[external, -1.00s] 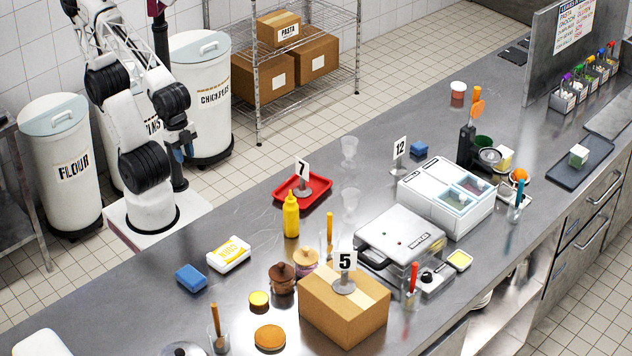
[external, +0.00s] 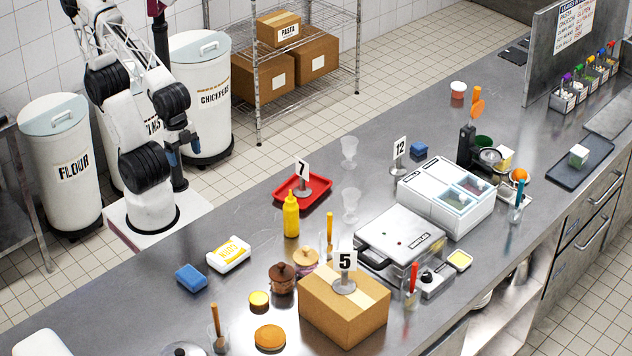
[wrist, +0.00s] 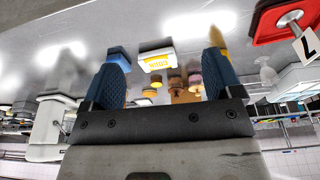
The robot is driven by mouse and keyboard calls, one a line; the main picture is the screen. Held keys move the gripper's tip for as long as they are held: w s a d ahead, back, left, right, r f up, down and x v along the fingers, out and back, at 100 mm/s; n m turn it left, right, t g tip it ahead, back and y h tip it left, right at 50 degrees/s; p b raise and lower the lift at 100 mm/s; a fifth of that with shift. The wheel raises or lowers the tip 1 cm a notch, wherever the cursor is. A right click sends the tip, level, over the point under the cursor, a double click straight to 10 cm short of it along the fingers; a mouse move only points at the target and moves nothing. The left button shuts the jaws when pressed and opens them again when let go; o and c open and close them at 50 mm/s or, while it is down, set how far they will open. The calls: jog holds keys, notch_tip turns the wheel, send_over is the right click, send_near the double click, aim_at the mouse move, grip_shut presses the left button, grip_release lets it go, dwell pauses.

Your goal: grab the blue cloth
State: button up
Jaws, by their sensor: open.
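A blue block-like piece (external: 191,278), which could be a folded cloth or a sponge, lies on the steel counter at the front left in the external view. It also shows beyond my left finger in the wrist view (wrist: 118,54). A second, smaller blue piece (external: 419,149) lies farther back, near the number 12 sign; I cannot tell which of the two is the cloth. My gripper (wrist: 165,75) is open and empty. In the external view it hangs beside my base (external: 180,152), short of the counter and well away from both blue pieces.
A yellow bottle (external: 291,215), red tray (external: 319,190), brown pot (external: 282,278) and cardboard box (external: 344,308) stand further right. The counter left of the nearer blue piece is mostly clear.

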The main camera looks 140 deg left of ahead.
dwell(0.3)
